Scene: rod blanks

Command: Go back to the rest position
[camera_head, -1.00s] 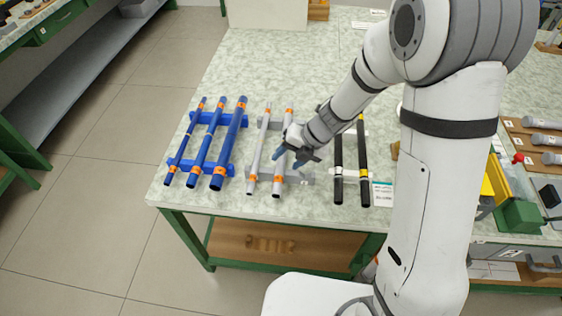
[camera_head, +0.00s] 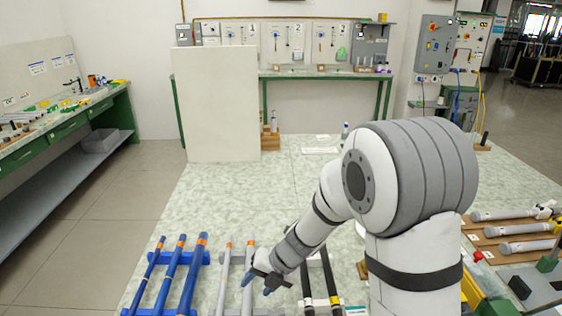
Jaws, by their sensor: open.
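My gripper (camera_head: 258,283) is at the lower middle of the head view, at the end of my white arm. It is open, over or beside the grey rods (camera_head: 224,275) on their grey rack. I cannot tell whether it touches a rod. Blue rods (camera_head: 170,276) with orange bands lie on a blue rack to its left. Black rods (camera_head: 329,277) with yellow bands lie to its right. The near ends of the racks are cut off by the frame's bottom edge.
A pale upright panel (camera_head: 216,104) stands at the back of the table (camera_head: 290,190). More grey cylinders lie on wooden holders (camera_head: 525,230) at the right. A green-framed side bench (camera_head: 62,128) stands at the left. The table's middle is clear.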

